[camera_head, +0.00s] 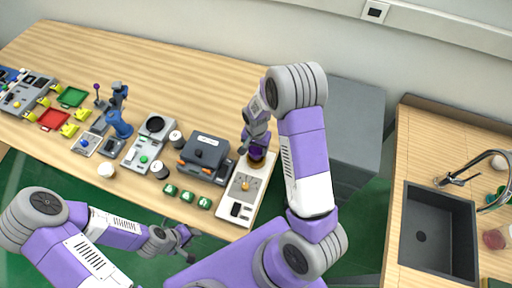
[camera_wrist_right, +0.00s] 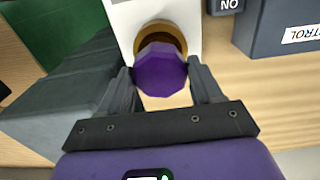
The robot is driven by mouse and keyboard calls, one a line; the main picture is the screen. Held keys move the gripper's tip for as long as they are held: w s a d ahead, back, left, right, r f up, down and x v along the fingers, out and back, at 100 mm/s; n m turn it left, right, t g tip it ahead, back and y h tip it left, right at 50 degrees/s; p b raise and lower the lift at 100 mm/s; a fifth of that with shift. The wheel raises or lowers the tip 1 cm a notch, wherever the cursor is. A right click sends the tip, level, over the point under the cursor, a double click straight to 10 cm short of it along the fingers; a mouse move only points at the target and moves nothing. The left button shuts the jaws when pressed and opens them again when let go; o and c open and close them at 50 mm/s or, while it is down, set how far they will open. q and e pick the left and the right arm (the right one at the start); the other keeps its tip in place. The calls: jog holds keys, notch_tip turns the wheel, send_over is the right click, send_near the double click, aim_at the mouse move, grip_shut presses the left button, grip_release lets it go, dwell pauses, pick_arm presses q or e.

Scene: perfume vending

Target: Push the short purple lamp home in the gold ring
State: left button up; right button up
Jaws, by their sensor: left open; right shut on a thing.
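The short purple lamp (camera_wrist_right: 160,72) is a faceted purple piece seen close up in the right wrist view. It sits at the gold ring (camera_wrist_right: 163,30), which shows behind it as a dark-gold round opening on a white panel (camera_wrist_right: 124,18). My right gripper (camera_wrist_right: 161,82) is shut on the lamp, one finger on each side. In the head view the lamp (camera_head: 257,154) shows at the far end of the white panel, under my right gripper (camera_head: 254,146). How deep it sits in the ring is hidden. My left gripper (camera_head: 185,242) is open and empty, over the front edge of the table.
A dark grey box (camera_head: 206,150) stands left of the panel. Several green pieces (camera_head: 187,196) lie in front of it. A sink (camera_head: 437,234) is far right. The back of the wooden table is clear.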

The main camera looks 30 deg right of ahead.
jog(key=shift+f+b, duration=1.4)
jog(key=shift+f, duration=0.2)
dwell(1.8)
jog(key=o, duration=1)
jog(key=shift+c, duration=0.2)
jog(key=shift+o, duration=0.6)
jog(key=shift+r, duration=0.15)
jog(key=shift+r+p, duration=2.6)
jog(key=shift+r, duration=0.8)
